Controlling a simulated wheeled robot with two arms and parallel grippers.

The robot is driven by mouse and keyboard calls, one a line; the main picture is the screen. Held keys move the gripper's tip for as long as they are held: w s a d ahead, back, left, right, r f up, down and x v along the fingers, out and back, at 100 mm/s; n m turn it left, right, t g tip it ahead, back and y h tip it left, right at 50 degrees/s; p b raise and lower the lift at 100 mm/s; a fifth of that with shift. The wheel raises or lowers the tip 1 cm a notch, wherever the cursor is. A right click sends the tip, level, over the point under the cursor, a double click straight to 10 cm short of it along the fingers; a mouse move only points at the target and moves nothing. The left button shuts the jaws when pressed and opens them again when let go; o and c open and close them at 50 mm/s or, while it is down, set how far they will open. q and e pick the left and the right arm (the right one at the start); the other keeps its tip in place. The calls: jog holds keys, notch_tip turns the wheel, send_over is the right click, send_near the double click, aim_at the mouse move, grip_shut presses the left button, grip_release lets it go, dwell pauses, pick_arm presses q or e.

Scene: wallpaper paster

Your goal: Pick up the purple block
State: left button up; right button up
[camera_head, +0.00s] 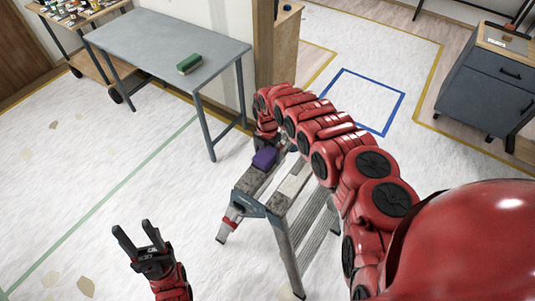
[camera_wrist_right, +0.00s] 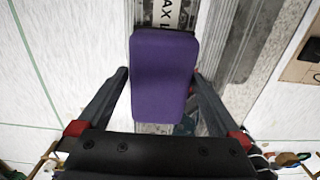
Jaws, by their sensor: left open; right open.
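The purple block (camera_head: 264,159) rests on the top of a stepladder (camera_head: 292,182) in the head view. It also shows large in the right wrist view (camera_wrist_right: 163,75). My left gripper (camera_head: 132,228) is open and empty, low at the left over the floor, well apart from the block.
A grey table (camera_head: 165,45) with a green block (camera_head: 189,64) stands behind the ladder. A cart (camera_head: 78,12) with small items is at the far left. A dark drawer cabinet (camera_head: 487,80) stands at the right.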

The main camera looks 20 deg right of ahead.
jog(key=c, duration=1.3)
